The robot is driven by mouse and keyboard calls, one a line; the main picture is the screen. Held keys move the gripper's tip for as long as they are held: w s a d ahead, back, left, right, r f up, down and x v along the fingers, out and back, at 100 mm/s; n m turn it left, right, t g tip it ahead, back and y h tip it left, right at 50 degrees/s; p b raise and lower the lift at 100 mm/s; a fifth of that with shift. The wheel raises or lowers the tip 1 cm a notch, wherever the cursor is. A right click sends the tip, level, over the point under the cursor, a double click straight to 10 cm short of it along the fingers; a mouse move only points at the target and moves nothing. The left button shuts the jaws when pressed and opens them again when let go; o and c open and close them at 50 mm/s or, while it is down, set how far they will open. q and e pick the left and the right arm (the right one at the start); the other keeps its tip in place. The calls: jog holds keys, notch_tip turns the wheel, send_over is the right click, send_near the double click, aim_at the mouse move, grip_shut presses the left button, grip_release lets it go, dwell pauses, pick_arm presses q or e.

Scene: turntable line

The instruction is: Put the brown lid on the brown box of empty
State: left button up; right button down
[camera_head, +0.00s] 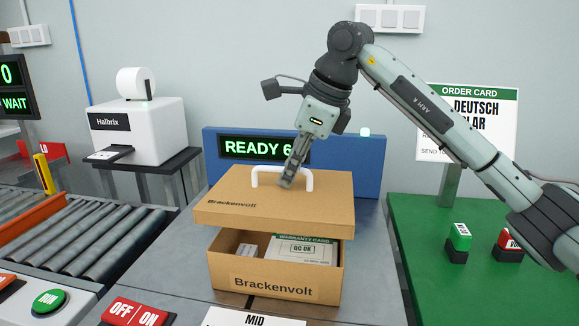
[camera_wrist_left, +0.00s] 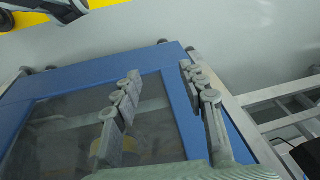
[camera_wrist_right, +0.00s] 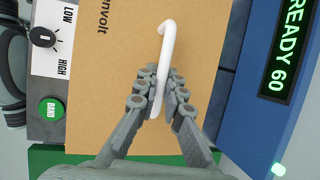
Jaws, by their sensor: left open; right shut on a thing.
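The brown lid (camera_head: 230,202), marked Brackenvolt, has a white handle (camera_head: 308,180) on top. My right gripper (camera_head: 291,178) is shut on this handle; the right wrist view shows its fingers (camera_wrist_right: 156,108) on both sides of the white bar (camera_wrist_right: 161,70). The lid is over the brown box (camera_head: 225,268), tilted, with a gap at the front. Through the gap a warranty card (camera_head: 302,249) and a small pale item (camera_head: 247,250) show inside the box. Whether the lid touches the box at the back is hidden. My left gripper (camera_wrist_left: 165,105) is open and empty in the left wrist view.
Behind the box stands a blue unit (camera_head: 366,170) with a READY display. A roller conveyor (camera_head: 110,240) and label printer (camera_head: 140,130) are at left. A green table (camera_head: 430,280) with small stamps is at right. A red OFF/ON switch (camera_head: 135,313) lies in front.

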aim_at(289, 190)
notch_tip(289, 190, down, 4)
jog(key=shift+r+b, duration=0.1)
jog(key=shift+b, duration=1)
pick_arm(q)
notch_tip(289, 190, up, 8)
jog(key=shift+a+f+y+b, duration=0.2)
jog(key=shift+y+b, duration=0.1)
jog(key=shift+b, duration=0.15)
pick_arm(e)
jog(key=shift+f, duration=0.7)
pick_arm(q)
jog(key=shift+w, duration=0.15)
jog(key=shift+f, duration=0.15)
pick_arm(e)
jog(key=shift+w, duration=0.1)
pick_arm(q)
jog(key=shift+f+b, duration=1.2)
jog(key=shift+b, duration=0.15)
pick_arm(e)
jog(key=shift+f, duration=1.7)
jog(key=c, duration=1.6)
grip_release()
jog(key=shift+o, duration=0.2)
